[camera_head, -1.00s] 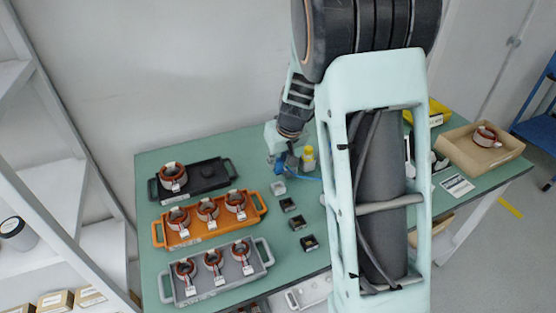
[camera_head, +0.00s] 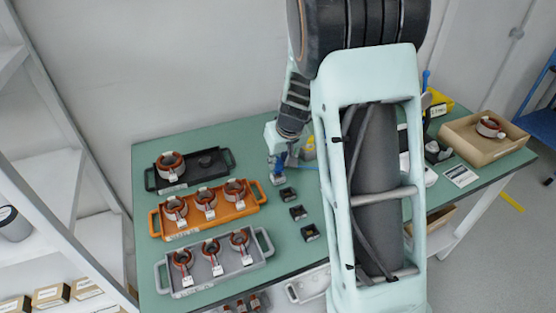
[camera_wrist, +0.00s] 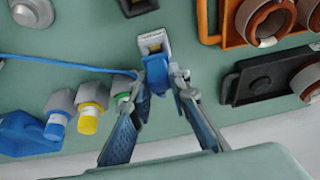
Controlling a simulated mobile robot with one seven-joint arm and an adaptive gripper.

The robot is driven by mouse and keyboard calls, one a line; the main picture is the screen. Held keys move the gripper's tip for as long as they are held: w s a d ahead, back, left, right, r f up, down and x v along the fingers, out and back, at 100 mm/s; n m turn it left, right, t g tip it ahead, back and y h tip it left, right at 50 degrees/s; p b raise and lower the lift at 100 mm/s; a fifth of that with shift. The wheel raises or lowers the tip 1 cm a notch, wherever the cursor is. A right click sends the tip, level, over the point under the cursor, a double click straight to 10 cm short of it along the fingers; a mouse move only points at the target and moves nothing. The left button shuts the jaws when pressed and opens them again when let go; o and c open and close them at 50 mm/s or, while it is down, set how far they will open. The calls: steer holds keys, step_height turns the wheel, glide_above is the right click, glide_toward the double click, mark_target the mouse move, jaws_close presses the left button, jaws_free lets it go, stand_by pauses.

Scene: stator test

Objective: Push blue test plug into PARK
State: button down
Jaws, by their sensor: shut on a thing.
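The blue test plug (camera_wrist: 156,74) is between the fingers of my gripper (camera_wrist: 160,85), which is shut on it. In the wrist view its front end is at the light grey socket block (camera_wrist: 153,42), which has a small label I cannot read. The plug overlaps the block's near edge; how deep it sits I cannot tell. In the head view my gripper (camera_head: 291,158) is at the back of the table, with the blue plug (camera_head: 280,161) just above the grey block (camera_head: 278,177). A blue cable (camera_wrist: 70,64) runs left from the plug area.
Dark socket blocks (camera_head: 298,212) stand in a row in front of the grey one. Black (camera_head: 229,158), orange (camera_head: 256,189) and grey (camera_head: 265,240) trays with stators lie left. Blue- and yellow-capped bottles (camera_wrist: 89,118) stand close beside my gripper. My arm hides the table's middle.

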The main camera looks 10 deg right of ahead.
steer(key=shift+f+b, duration=1.05)
steer(key=shift+b, duration=0.35)
stand_by(0.9)
steer(key=c, duration=1.7)
jaws_free()
steer(key=shift+c, duration=0.2)
steer(key=v, duration=1.2)
